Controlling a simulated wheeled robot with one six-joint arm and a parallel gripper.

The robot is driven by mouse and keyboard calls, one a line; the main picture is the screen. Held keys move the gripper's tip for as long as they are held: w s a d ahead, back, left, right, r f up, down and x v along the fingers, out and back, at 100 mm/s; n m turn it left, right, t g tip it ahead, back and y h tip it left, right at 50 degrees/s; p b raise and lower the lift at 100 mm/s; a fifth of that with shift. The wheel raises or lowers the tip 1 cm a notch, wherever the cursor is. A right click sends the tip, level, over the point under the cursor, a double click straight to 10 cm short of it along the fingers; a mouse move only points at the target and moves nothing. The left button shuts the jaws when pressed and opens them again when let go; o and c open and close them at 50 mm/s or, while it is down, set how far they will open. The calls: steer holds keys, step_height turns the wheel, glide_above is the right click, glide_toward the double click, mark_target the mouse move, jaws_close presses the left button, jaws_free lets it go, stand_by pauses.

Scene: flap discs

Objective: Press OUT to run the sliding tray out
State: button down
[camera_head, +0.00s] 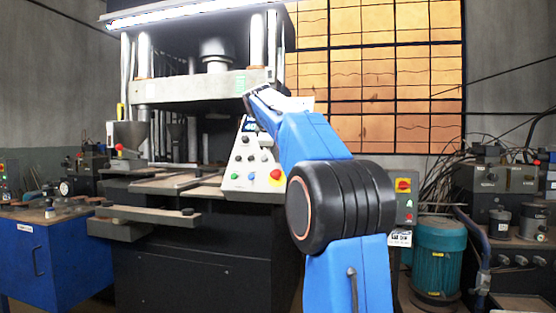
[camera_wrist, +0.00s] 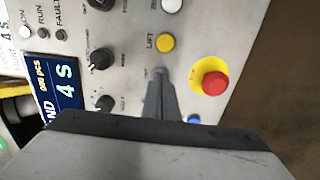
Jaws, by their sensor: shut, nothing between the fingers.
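The control panel (camera_head: 248,165) is a pale, sloped box on the press, partly hidden by my arm. In the wrist view the panel (camera_wrist: 120,15) fills the picture, with a yellow button (camera_wrist: 165,42) marked LIFT and a white button (camera_wrist: 172,5) above it. My gripper (camera_wrist: 159,72) is shut and empty, its tips over the panel just below the yellow button. I cannot tell which button is OUT, or whether the tips touch. The press bed (camera_head: 165,184) lies left of the panel.
A red stop knob (camera_wrist: 215,83) on a yellow base stands right of the fingers. A blue button (camera_wrist: 194,120) is near the gripper body. Black knobs (camera_wrist: 100,60) and a lit display (camera_wrist: 66,82) are to the left. A blue cabinet (camera_head: 45,255) stands at far left.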

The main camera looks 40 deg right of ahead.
steer(key=shift+w+d+f, duration=0.15)
steer(key=shift+d+f, duration=0.05)
steer(key=shift+f, duration=0.05)
stand_by(0.8)
steer(key=v, duration=0.8)
stand_by(0.6)
stand_by(0.5)
steer(key=s+a+f+m+y, duration=0.3)
steer(key=s+a+f+y, duration=0.1)
steer(key=s+a+f, duration=1.3)
steer(key=s+a+f+m+y, duration=0.1)
steer(key=s+a+f, duration=0.3)
steer(key=s+f, duration=0.3)
steer(key=s+a+f+m+g+y, duration=0.1)
steer(key=s+a+f, duration=0.4)
steer(key=f, duration=0.9)
steer(key=s+a+f+m+y, duration=0.1)
steer(key=s+a+f, duration=0.3)
steer(key=s+f, duration=0.5)
step_height(320, 180, down, 2)
steer(key=shift+a+f+m+y, duration=0.15)
steer(key=shift+m+y, duration=0.25)
steer(key=shift+m, duration=0.4)
